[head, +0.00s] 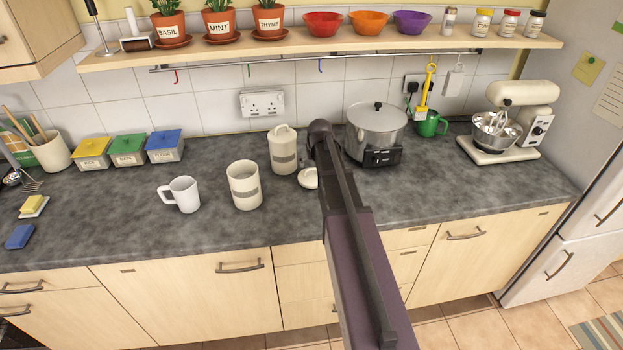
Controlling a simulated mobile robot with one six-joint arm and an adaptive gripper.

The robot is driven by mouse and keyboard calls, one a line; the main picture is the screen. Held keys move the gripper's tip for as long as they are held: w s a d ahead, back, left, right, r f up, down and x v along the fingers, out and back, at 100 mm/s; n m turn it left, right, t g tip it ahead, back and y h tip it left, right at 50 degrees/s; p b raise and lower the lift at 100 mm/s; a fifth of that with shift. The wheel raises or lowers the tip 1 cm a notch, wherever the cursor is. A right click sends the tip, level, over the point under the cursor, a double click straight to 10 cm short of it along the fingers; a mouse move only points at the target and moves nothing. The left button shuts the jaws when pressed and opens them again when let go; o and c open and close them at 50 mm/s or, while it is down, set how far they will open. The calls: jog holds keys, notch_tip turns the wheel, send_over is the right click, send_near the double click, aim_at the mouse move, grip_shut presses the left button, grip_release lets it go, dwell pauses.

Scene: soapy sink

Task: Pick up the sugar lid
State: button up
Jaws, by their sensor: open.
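A small cream lid (308,178) with a knob lies on the grey worktop, partly covered by my arm. I take it to be the sugar lid, but no writing on it is readable. An open cream canister (244,187) with a grey label band stands to its left, without a lid. A second cream canister (282,152) stands behind, with its lid on; its label is too small to read. My arm reaches up from the bottom and ends in a dark rounded joint beside the lid. My gripper is hidden behind the arm.
A white mug (181,194) stands left of the open canister. A grey pot (376,128) sits on a black hob (382,158) close to the right of my arm. A stand mixer (510,125) is farther right. The front worktop (470,195) at right is clear.

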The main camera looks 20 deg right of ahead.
aim_at(312, 169)
jog(key=shift+b+x, duration=2.25)
jog(key=shift+x, duration=0.3)
jog(key=shift+w+r, duration=0.1)
jog(key=shift+w, duration=0.05)
jog(key=c, duration=1.1)
jog(key=shift+r, duration=0.15)
notch_tip(312, 169, up, 4)
jog(key=p, duration=0.4)
jog(key=s+a, duration=0.1)
jog(key=s, duration=0.4)
jog(key=s+a, duration=0.2)
jog(key=s, duration=0.3)
jog(key=s+a+p, duration=0.1)
jog(key=s+a, duration=0.1)
jog(key=s, duration=0.3)
jog(key=shift+s+a+r, duration=0.1)
jog(key=shift+r, duration=0.25)
